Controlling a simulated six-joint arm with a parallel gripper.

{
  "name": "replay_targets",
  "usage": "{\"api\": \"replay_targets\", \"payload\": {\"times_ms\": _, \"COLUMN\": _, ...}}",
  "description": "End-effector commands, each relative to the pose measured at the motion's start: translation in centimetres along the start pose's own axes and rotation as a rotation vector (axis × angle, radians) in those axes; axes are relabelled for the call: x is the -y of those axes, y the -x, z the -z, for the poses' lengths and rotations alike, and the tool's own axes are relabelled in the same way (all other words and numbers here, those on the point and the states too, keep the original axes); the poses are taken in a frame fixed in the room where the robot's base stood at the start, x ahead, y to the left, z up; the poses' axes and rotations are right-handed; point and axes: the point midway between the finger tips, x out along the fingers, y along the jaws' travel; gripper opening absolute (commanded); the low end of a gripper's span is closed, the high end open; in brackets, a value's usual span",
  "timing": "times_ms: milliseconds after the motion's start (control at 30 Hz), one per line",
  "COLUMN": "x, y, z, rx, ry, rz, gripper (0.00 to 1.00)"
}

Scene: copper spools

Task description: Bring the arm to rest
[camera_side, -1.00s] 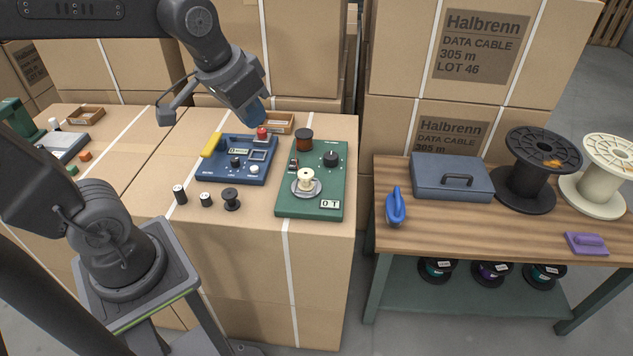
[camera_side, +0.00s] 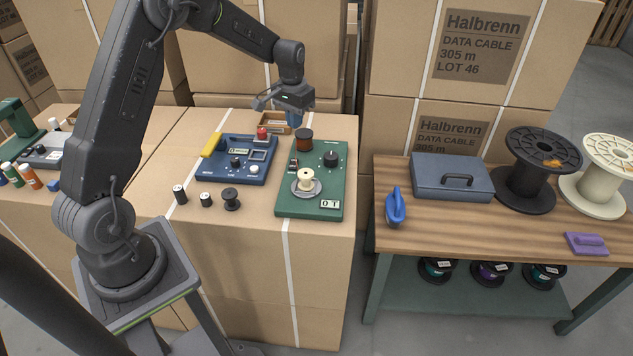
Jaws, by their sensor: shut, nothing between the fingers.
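My gripper (camera_side: 296,118) hangs at the end of my arm, pointing down, with its blue fingertips together and empty. It is over the back of the cardboard-box worktop, just behind the green winder panel (camera_side: 328,207). A copper spool (camera_side: 304,139) stands at the back left of that panel, in front of my gripper. A cream spool (camera_side: 306,180) sits on the round metal disc at the panel's front left. The blue panel (camera_side: 262,178), with a red button (camera_side: 263,133) and a yellow handle (camera_side: 212,144), lies to the left.
Several small spools stand in front of the blue panel, such as the black one (camera_side: 231,200). A small wooden tray (camera_side: 270,120) lies behind it. The wooden bench (camera_side: 480,213) on the right holds a grey case (camera_side: 452,176) and large reels.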

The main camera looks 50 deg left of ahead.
Motion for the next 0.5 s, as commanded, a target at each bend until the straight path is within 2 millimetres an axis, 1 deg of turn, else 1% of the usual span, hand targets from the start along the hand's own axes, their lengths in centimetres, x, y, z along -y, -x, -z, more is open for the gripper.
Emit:
{"api": "replay_targets", "payload": {"times_ms": 33, "x": 0.6, "y": -1.1, "z": 0.3, "rx": 0.013, "ry": 0.008, "rz": -0.002, "gripper": 0.0}}
{"api": "replay_targets", "payload": {"times_ms": 100, "x": 1.1, "y": -2.1, "z": 0.6, "rx": 0.022, "ry": 0.013, "rz": -0.003, "gripper": 0.0}}
{"api": "replay_targets", "payload": {"times_ms": 367, "x": 1.6, "y": -4.0, "z": 0.8, "rx": 0.033, "ry": 0.017, "rz": -0.005, "gripper": 0.0}}
{"api": "replay_targets", "payload": {"times_ms": 500, "x": 1.6, "y": -5.6, "z": 0.8, "rx": 0.034, "ry": 0.017, "rz": -0.006, "gripper": 0.0}}
